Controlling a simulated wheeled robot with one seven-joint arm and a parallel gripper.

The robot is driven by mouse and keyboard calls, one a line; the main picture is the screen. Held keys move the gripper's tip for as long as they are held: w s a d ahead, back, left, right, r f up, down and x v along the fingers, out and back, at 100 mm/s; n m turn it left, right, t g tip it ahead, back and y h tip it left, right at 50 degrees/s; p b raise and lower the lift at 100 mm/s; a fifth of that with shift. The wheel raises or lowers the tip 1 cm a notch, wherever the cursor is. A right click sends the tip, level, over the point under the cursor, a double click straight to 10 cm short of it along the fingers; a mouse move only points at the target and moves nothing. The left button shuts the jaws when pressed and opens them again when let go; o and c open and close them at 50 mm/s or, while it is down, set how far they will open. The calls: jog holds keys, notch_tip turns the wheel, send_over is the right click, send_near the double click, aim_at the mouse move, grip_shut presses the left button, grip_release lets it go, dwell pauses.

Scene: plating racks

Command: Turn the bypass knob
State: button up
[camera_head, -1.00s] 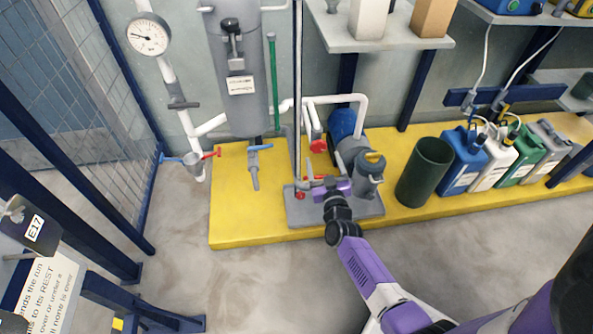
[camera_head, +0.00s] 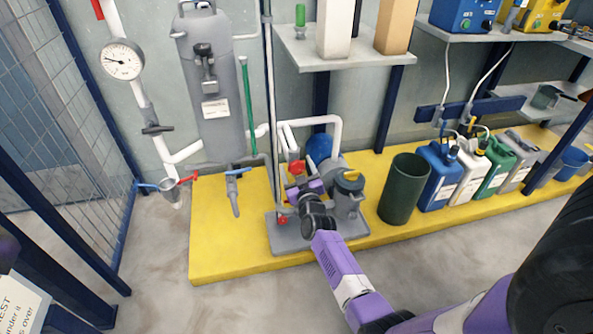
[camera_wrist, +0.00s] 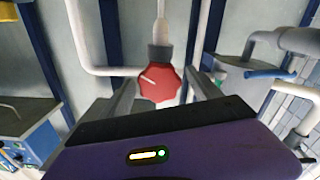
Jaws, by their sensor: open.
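A red faceted knob (camera_wrist: 160,84) with a pale line across its face sits on a grey valve body in the wrist view. I take it to be the bypass knob, though no label on it is readable. In the head view the knob (camera_head: 297,167) is on the piping above the pump. My gripper (camera_head: 297,184) is just below and in front of it. In the wrist view the open fingers of my gripper (camera_wrist: 164,92) stand on either side of the knob, with visible gaps. Whether the tips reach its depth is unclear.
The grey pump (camera_head: 347,190) stands close to the right of my gripper. A thin vertical pipe (camera_head: 269,100) rises close to its left. A dark green bin (camera_head: 402,190) and several jerrycans stand farther right. A grey shelf (camera_head: 345,50) hangs above.

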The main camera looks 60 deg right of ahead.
jog(key=c, duration=1.4)
jog(key=shift+o, duration=0.2)
jog(key=shift+m, duration=0.4)
jog(key=m, duration=0.3)
jog(key=shift+m+b, duration=0.3)
jog(key=shift+b, duration=0.05)
jog(key=shift+m+b, duration=0.35)
jog(key=shift+m, duration=1.35)
jog(key=shift+s, duration=0.1)
jog(key=o, duration=1.4)
jog(key=shift+c, duration=0.2)
